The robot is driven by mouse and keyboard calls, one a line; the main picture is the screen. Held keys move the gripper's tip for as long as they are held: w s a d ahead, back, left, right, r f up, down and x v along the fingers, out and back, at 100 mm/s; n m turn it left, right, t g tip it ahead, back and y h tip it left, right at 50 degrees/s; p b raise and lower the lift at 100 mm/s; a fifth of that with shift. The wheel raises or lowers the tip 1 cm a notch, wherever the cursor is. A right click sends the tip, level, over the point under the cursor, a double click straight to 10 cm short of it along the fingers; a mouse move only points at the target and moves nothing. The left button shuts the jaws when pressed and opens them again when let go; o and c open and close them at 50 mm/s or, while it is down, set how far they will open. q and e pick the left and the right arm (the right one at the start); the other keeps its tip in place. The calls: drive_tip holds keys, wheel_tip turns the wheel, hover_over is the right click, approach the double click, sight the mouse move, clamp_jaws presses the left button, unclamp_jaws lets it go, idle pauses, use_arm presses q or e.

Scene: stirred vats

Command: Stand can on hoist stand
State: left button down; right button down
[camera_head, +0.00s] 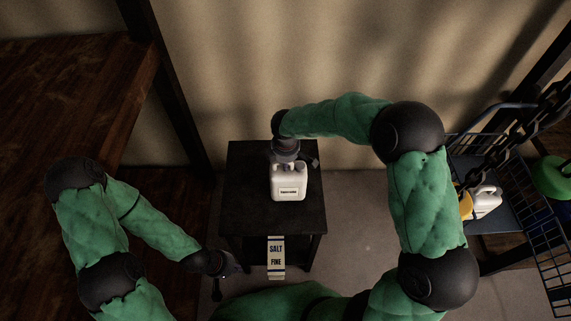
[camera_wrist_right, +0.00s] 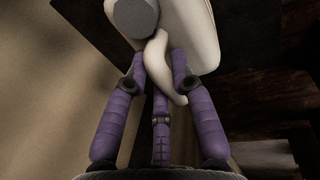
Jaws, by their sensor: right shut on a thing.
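The white can (camera_head: 289,184) with a small label is upright over the dark square top of the hoist stand (camera_head: 250,215). Whether its base touches the top cannot be told. My right gripper (camera_head: 287,160) is above the can and shut on its handle. In the right wrist view, the purple fingers (camera_wrist_right: 165,85) close around the curved white handle, beside the can's grey cap (camera_wrist_right: 135,16). My left gripper (camera_head: 225,264) is low, left of the stand's front, away from the can; its fingers are too small and dark to read.
A salt package (camera_head: 276,257) shows at the stand's front, below the top. A blue wire basket (camera_head: 480,150) on the right holds another white container (camera_head: 485,202) and a yellow thing. A wooden surface (camera_head: 70,95) lies left. The stand top is otherwise clear.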

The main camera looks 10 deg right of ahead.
drive_tip(key=shift+f, duration=0.65)
drive_tip(key=c, duration=1)
unclamp_jaws()
drive_tip(key=shift+c, duration=0.2)
drive_tip(key=shift+r, duration=0.2)
wheel_tip(320, 180, up, 12)
drive_tip(key=s+p, duration=0.2)
drive_tip(key=shift+s+a+f+p, duration=0.2)
drive_tip(key=shift+p, duration=0.1)
